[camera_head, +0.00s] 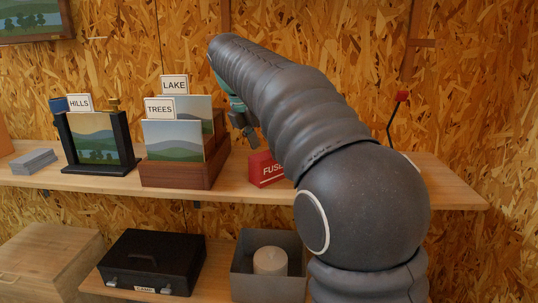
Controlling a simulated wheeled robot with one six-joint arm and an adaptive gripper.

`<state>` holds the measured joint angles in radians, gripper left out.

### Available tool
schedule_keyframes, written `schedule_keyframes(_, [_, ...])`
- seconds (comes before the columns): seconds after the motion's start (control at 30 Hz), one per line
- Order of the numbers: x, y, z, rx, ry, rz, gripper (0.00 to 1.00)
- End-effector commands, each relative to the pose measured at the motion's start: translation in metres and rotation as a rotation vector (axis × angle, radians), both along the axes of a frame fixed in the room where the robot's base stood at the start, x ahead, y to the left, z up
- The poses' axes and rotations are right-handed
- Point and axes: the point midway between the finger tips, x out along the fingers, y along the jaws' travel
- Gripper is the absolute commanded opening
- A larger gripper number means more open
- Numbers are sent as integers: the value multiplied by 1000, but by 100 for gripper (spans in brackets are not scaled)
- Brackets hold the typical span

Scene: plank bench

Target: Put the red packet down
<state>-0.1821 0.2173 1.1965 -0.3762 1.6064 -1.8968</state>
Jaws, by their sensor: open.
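A red packet (264,169) with white lettering that starts "FUS" rests on the upper plank shelf (452,184), just right of the wooden card holder. My arm covers its right part. My gripper (250,140) is above and slightly left of the packet, and its dark fingers point down. The gripper is open and appears apart from the packet. Much of the gripper is hidden behind my arm.
Left of the gripper stand the wooden holder (180,174) with LAKE and TREES cards and a black-framed HILLS picture (97,140). A red-tipped stick (402,97) stands at right. Below are a black case (152,262) and a grey bin (241,286).

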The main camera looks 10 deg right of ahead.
Motion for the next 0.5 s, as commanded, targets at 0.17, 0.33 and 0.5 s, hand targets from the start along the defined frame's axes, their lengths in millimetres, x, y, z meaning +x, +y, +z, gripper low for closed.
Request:
schedule_keyframes(0.17, [-6, 13, 37, 1, -1, 2, 71])
schedule_keyframes(0.33, [-10, 22, 57, 0, -1, 0, 71])
schedule_keyframes(0.5, [-12, 25, 68, 0, 0, 0, 71])
